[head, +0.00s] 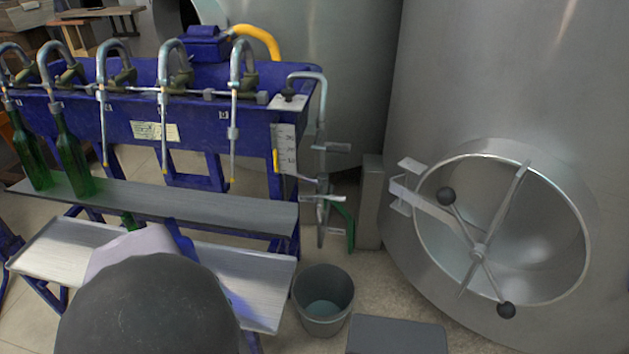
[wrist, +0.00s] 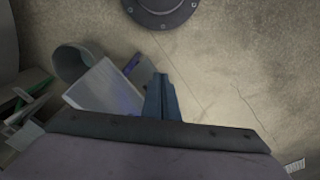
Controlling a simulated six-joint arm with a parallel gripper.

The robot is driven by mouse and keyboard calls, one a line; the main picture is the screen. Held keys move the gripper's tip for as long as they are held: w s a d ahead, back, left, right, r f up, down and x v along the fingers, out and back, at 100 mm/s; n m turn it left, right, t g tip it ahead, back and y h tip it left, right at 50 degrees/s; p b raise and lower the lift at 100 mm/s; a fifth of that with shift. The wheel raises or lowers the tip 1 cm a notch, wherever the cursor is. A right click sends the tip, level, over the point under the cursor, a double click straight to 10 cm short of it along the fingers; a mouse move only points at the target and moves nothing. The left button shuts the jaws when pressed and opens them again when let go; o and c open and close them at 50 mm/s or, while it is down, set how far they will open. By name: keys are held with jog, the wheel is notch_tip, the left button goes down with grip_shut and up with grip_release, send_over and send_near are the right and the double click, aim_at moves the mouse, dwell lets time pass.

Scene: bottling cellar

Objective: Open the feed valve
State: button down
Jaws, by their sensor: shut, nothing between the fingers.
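The blue bottle filler (head: 190,125) stands at the left in the head view. At its right end a bent pipe (head: 318,95) runs down past a small metal lever (head: 333,148). Below it are a pale handle (head: 322,197) and a green part (head: 343,225). I cannot tell for certain which of these is the feed valve. My gripper (wrist: 162,80) is shut and empty in the wrist view, above the floor. In the head view my arm hides the gripper's fingers, and the gripper is apart from the pipe and levers.
Two green bottles (head: 72,155) (head: 28,150) stand on the filler's shelf (head: 220,205). A metal tray (head: 65,250) lies below it. A grey bucket (head: 322,300) and a grey box (head: 397,336) stand on the floor. A steel tank with a round hatch (head: 500,230) fills the right.

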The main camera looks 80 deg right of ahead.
jog(key=s+d+f+m+h+b, duration=0.2)
jog(key=s+d+f+m+b, duration=0.4)
jog(key=s+d+f+b, duration=0.8)
jog(key=s+d+n+g+h+b, duration=0.1)
jog(key=s+d+g+h+b, duration=0.25)
jog(key=s+d+b, duration=0.75)
jog(key=s+d+r+n+h+p, duration=0.1)
jog(key=d+r+n+h, duration=0.3)
jog(key=r, duration=0.3)
jog(key=s+d+r+n+h, duration=0.2)
jog(key=d+r+n, duration=0.1)
jog(key=r+n, duration=0.25)
jog(key=w+d+r+n+t+h, duration=0.1)
jog(key=w+d+r+n+h, duration=0.1)
jog(key=r+n, duration=0.4)
jog(key=w+d+r+n+t+h, duration=0.2)
jog(key=w+r+n, duration=0.2)
jog(key=n, duration=1.2)
jog(key=shift+w+d+r+h, duration=0.35)
jog(key=shift+w+d+r, duration=0.05)
jog(key=shift+r, duration=0.65)
